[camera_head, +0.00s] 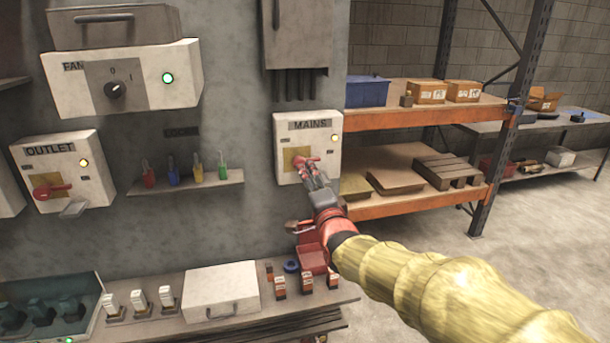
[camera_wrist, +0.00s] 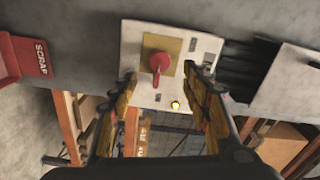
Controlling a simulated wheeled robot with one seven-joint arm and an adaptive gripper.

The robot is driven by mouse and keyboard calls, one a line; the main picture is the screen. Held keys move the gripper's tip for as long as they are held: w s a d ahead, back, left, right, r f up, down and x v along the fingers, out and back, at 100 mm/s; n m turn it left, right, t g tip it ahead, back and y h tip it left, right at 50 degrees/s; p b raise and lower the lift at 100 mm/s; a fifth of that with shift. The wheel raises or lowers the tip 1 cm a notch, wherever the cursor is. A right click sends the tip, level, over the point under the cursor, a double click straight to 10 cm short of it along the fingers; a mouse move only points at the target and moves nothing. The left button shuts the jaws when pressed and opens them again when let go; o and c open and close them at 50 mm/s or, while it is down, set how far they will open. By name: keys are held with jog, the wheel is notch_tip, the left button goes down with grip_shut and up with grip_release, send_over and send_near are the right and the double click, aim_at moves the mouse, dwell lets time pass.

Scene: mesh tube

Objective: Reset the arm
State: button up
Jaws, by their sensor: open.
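My arm reaches from the lower right in the head view, in a yellow sleeve. My gripper (camera_head: 317,178) is in front of the white MAINS box (camera_head: 325,129) on the grey wall. In the wrist view my gripper (camera_wrist: 165,85) is open, its two fingers apart with nothing between them. The red rotary handle (camera_wrist: 160,62) on its yellow plate (camera_wrist: 172,45) lies ahead, just beyond the fingertips. I cannot tell whether a finger touches the box. A yellow lamp (camera_wrist: 175,105) on the box is lit.
A shelf with small coloured tools (camera_head: 188,184) is left of the box, above a lower bench with a white case (camera_head: 221,290). An orange-edged rack (camera_head: 415,203) stands right. A red SCRAP bin (camera_wrist: 32,57) shows in the wrist view. Open floor (camera_head: 540,240) lies at right.

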jog(key=shift+s+d, duration=0.2)
jog(key=shift+s, duration=0.5)
jog(key=s+f+n+g+h, duration=0.1)
jog(key=s+f+n+g, duration=0.15)
jog(key=f, duration=0.35)
jog(key=s+f+n+g, duration=0.1)
jog(key=f+n+g, duration=0.15)
jog(key=f, duration=0.35)
jog(key=s+d+f+n+g+h, duration=0.1)
jog(key=s+d+f+n+g, duration=0.3)
jog(key=s, duration=0.5)
jog(key=s+d+r+n+g+h, duration=0.1)
jog(key=s+d, duration=0.7)
jog(key=s, duration=0.5)
jog(key=s+d+r+n+g+h, duration=0.1)
jog(key=s+d+n+h, duration=0.1)
jog(key=s+d, duration=0.6)
jog(key=s, duration=0.6)
jog(key=shift+s+g, duration=0.3)
jog(key=shift+g, duration=0.1)
